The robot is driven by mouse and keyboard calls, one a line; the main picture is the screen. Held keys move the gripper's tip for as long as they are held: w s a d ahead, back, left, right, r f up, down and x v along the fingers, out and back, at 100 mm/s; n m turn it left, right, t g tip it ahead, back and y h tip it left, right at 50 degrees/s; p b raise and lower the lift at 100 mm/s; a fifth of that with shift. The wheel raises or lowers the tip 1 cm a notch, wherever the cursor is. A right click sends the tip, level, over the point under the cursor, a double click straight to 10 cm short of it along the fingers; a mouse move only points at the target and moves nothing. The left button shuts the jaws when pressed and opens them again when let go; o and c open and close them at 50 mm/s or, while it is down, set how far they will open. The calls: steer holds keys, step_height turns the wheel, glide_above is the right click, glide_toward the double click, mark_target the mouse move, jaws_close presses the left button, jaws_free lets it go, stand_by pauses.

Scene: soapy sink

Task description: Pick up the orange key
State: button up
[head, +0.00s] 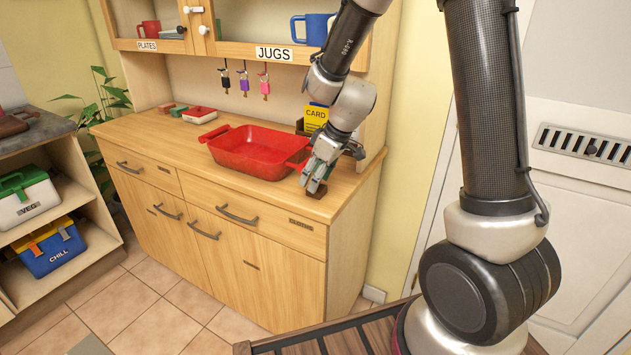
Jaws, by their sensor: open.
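I cannot make out an orange key in the head view. A dark key (225,79), a purple key (244,82) and a pink key (264,84) hang from hooks under the cupboard's shelf. My gripper (313,184) is open and points down at the right end of the wooden counter, just right of the red basin. A small dark brown item (318,191) lies on the counter right at my fingertips. I cannot tell whether they touch it, and part of the counter behind my gripper is hidden.
The red basin (250,165) fills the middle of the counter (165,130). A yellow card box (315,117) stands behind my gripper. A small red and white dish (200,115) sits at the back left. The counter's front strip is clear. A blue jug (315,28) stands above.

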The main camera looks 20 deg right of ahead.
steer(key=c, duration=0.9)
steer(key=shift+o, duration=0.2)
